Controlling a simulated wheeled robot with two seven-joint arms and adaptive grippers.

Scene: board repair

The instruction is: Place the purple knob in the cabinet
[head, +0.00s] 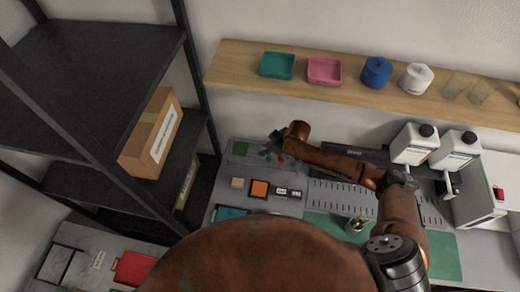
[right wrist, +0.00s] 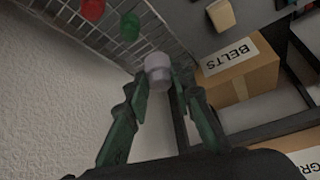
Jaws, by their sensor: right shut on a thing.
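My right gripper (head: 270,149) reaches over the far left part of the grey work surface. In the right wrist view its two dark green fingers (right wrist: 159,84) are shut on a pale, purplish-white round piece, which looks like the purple knob (right wrist: 158,68). The knob sits at the fingertips, and in the head view I cannot make it out. I cannot tell for certain which thing is the cabinet; a dark open shelf unit (head: 100,38) stands at the left. My left gripper is not in view.
A cardboard box marked BELTS (right wrist: 236,72) sits on the shelf unit. A wooden wall shelf (head: 225,65) holds trays and jars.

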